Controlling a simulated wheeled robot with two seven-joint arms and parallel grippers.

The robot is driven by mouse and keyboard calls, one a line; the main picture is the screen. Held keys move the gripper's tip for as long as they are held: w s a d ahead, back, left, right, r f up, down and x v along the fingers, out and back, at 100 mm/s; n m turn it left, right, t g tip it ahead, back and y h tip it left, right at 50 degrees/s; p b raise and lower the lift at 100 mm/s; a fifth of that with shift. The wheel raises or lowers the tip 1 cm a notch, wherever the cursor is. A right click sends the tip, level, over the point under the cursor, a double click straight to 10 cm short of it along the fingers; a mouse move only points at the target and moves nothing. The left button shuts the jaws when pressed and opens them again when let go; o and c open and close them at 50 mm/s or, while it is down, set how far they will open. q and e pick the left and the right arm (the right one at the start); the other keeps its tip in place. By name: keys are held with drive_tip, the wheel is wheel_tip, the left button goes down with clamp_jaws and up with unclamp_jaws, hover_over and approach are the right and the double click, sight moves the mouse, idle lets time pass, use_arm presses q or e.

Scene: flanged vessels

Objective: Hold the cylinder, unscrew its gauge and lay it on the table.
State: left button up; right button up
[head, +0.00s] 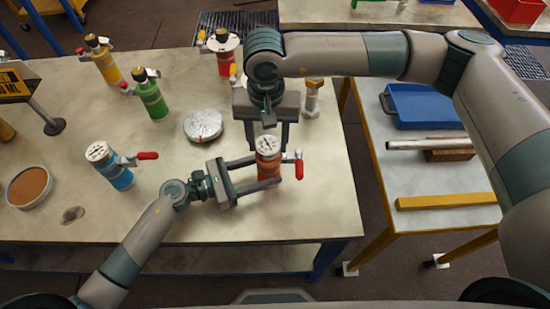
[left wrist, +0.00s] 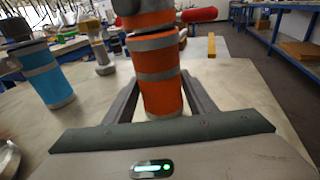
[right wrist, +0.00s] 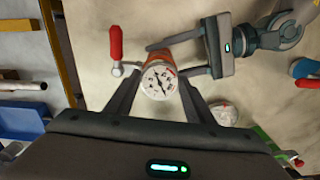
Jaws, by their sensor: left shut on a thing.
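The orange cylinder (head: 268,168) stands upright near the table's right front, with a round white-faced gauge (head: 267,143) on top and a red-handled valve (head: 299,166) at its right. My left gripper (head: 268,172) is shut on the cylinder's body from the left; the orange body also shows between its fingers in the left wrist view (left wrist: 160,85). My right gripper (head: 270,147) points down over the gauge, its fingers apart. In the right wrist view the gauge face (right wrist: 158,80) lies between these fingers, which look open and clear of its rim.
A blue cylinder (head: 115,170), a green one (head: 152,98), a yellow one (head: 105,65) and a red one (head: 224,58) stand on the table. A foil-like disc (head: 203,125) lies behind the left gripper. The table front (head: 290,220) is clear.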

drive_tip(key=c, duration=0.4)
drive_tip(key=n, duration=0.3)
drive_tip(key=shift+n, duration=0.3)
drive_tip(key=shift+r, duration=1.35)
drive_tip(key=shift+r, duration=2.4)
use_arm(q)
drive_tip(key=o, duration=1)
